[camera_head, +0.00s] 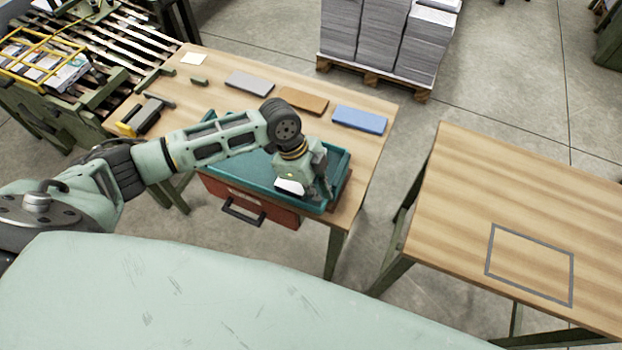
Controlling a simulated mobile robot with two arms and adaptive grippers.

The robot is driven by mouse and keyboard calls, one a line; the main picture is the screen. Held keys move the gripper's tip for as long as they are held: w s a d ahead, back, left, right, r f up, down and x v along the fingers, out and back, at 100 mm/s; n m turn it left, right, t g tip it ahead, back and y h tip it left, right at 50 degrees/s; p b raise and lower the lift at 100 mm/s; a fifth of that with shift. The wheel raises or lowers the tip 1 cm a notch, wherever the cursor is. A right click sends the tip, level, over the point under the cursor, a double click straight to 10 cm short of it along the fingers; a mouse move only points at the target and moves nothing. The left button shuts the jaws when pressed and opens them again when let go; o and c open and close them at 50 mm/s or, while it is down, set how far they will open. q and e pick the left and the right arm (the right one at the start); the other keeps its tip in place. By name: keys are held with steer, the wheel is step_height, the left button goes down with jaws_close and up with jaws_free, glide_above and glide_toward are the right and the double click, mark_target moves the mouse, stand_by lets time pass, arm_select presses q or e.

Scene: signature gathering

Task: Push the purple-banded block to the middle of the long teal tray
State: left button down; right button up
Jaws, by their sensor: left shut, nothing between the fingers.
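The long teal tray (240,171) lies on the left wooden table, partly hidden under my left arm. My left gripper (326,190) points down over the right end of the tray, with its fingers shut and nothing between them. A small white-topped piece (289,187) shows at the gripper's left side, over the near right part of the tray. No purple band is visible on it, so I cannot tell whether it is the purple-banded block. My right gripper is not in view.
Grey (249,83), brown (303,100) and blue (360,119) flat slabs lie behind the tray. A red drawer (247,203) hangs under the table's front. The right table (520,190) is bare except for a grey square outline. Paper stacks (380,40) stand on a pallet behind.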

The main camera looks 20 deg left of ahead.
mark_target(284, 184)
arm_select(q)
steer(key=shift+d+f, duration=0.1)
steer(key=shift+f, duration=0.25)
steer(key=a, duration=1)
steer(key=shift+w+p, duration=0.2)
steer(key=shift+p, duration=0.2)
